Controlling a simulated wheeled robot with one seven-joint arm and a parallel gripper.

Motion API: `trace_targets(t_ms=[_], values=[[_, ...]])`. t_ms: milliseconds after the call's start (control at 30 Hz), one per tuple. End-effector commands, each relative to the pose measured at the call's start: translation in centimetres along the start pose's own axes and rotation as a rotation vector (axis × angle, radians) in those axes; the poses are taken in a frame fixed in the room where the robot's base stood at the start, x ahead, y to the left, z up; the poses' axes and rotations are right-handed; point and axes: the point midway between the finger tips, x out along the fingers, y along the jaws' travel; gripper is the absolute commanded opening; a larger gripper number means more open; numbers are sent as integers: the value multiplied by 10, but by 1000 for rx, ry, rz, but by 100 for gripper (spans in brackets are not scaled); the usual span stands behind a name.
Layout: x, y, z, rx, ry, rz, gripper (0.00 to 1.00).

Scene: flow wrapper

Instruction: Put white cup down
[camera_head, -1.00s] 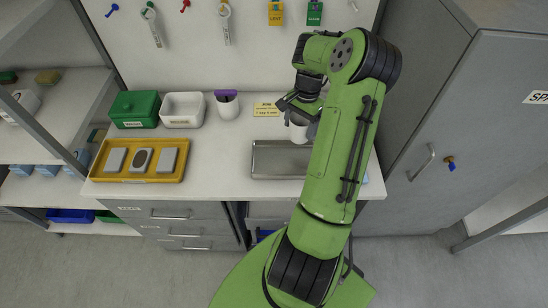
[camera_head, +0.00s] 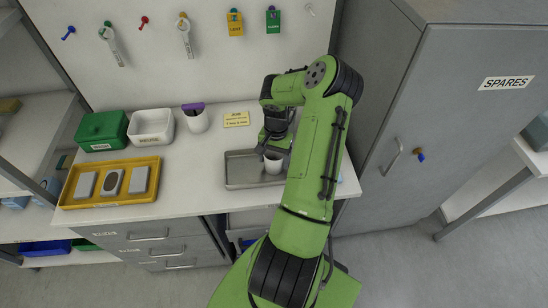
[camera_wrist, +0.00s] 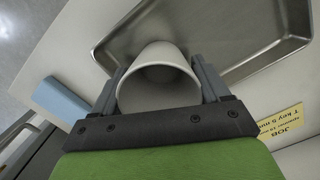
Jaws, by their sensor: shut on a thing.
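The white cup (camera_head: 274,162) is between the fingers of my gripper (camera_head: 273,150), over the metal tray (camera_head: 238,171) on the bench. In the wrist view the white cup (camera_wrist: 158,80) shows its open mouth, with one finger of my gripper (camera_wrist: 158,84) on each side of it. The gripper is shut on the cup. The metal tray (camera_wrist: 235,42) lies beyond and under the cup in that view. I cannot tell whether the cup's base touches the tray. My arm hides the tray's right part in the head view.
Left of the tray are a yellow tray (camera_head: 110,183) with grey blocks, a green box (camera_head: 103,129), a white bin (camera_head: 150,127) and another white cup (camera_head: 195,119). A yellow label (camera_head: 236,119) lies behind the tray. A grey cabinet (camera_head: 440,110) stands right.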

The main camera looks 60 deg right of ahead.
Motion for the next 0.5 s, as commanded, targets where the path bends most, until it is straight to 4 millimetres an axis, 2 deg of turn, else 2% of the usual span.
trace_targets(t_ms=[67, 100, 133, 400, 500], values=[[4, 0, 0, 0, 0, 1, 46], [3, 0, 0, 0, 0, 1, 81], [3, 0, 0, 0, -1, 1, 86], [2, 0, 0, 0, -1, 0, 86], [-8, 0, 0, -1, 2, 0, 86]])
